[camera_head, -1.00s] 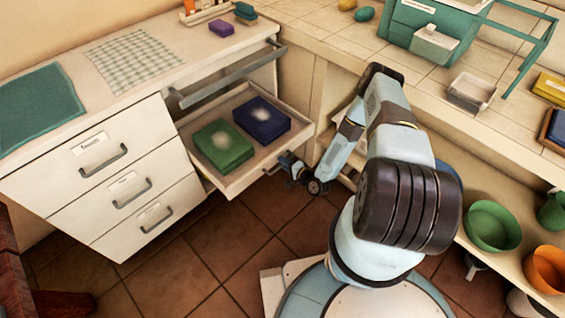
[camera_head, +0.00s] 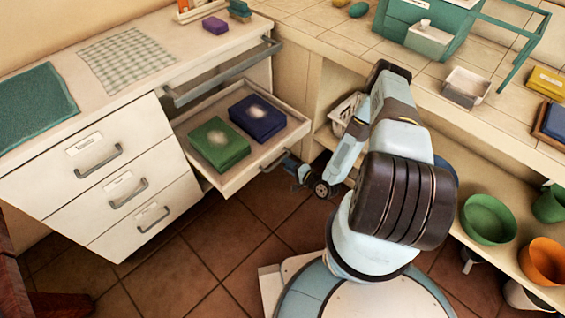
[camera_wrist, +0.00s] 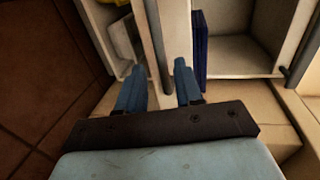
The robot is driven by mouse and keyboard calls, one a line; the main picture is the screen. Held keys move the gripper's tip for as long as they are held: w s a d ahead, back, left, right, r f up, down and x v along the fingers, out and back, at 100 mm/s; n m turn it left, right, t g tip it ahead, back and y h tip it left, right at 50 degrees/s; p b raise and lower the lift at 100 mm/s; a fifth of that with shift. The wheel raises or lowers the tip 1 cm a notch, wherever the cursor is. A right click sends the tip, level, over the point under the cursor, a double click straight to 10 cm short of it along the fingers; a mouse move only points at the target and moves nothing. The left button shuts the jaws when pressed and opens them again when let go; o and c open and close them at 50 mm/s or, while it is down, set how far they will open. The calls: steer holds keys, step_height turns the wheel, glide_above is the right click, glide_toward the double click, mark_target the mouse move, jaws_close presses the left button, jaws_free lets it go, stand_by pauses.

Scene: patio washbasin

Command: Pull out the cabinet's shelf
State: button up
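The cabinet's shelf (camera_head: 235,181) is a cream, shallow tray standing out from the cabinet (camera_head: 112,160). A green box (camera_head: 219,144) and a dark blue box (camera_head: 257,117) lie on it. Its grey bar handle (camera_head: 274,163) is on the front face and also shows in the wrist view (camera_wrist: 159,40). My gripper (camera_head: 296,168) is at the handle's right end. In the wrist view, my gripper's two blue fingers (camera_wrist: 160,70) are apart, one on each side of the handle line, with gaps beside the bar. Whether the fingertips reach past the bar is unclear.
A grey rail (camera_head: 222,75) crosses above the shelf. Closed drawers are to its left. A white basket (camera_head: 345,112) sits under the counter behind my arm. Green (camera_head: 488,218) and orange (camera_head: 546,268) bowls stand on the low right shelf. The tiled floor before the cabinet is clear.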

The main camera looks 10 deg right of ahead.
steer(key=v, duration=0.8)
steer(key=shift+s, duration=0.15)
steer(key=shift+d, duration=0.1)
